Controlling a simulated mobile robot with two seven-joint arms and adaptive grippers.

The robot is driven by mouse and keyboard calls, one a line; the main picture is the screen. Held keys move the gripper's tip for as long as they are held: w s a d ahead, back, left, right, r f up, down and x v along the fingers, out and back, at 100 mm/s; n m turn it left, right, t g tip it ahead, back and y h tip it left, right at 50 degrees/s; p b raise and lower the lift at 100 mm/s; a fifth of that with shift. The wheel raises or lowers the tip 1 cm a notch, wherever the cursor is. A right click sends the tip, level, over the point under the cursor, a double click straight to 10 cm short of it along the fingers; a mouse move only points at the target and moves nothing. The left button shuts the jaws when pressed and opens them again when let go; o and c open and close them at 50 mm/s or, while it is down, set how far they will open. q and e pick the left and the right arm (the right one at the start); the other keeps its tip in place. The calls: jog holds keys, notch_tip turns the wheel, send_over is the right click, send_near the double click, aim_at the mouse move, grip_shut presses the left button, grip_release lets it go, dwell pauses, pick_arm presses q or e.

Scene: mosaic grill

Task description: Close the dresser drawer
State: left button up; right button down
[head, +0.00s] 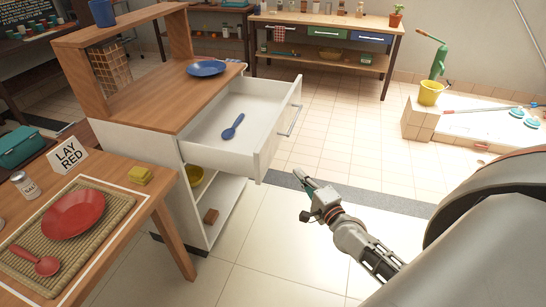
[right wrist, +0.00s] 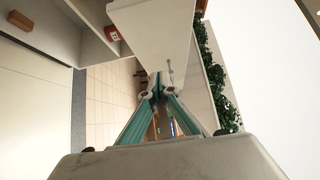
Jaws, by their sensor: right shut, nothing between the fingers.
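The white dresser drawer (head: 222,130) is pulled out to the right from under the wooden top, with a blue spoon (head: 233,127) lying in it. Its front panel carries a metal bar handle (head: 290,121). My right gripper (head: 304,180) is shut and empty, in front of the drawer front and to the lower right of the handle, with a visible gap. In the right wrist view its teal fingers (right wrist: 158,88) meet at the tips, below a white panel (right wrist: 150,40) that looks like the drawer. My left gripper is not in view.
The dresser top (head: 170,95) holds a blue plate (head: 206,68). A table with a red plate (head: 73,213) stands at the left. The tiled floor right of the drawer is free.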

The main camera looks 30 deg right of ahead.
send_near(271, 151)
jog(key=w+d, duration=0.2)
jog(key=d, duration=0.1)
jog(key=shift+w+a+r+b, duration=0.1)
jog(key=shift+w+a+b, duration=0.1)
jog(key=shift+w+a, duration=0.6)
jog(key=shift+w+a+r+b, duration=0.15)
jog(key=shift+w+a, duration=0.4)
jog(key=shift+w, duration=0.4)
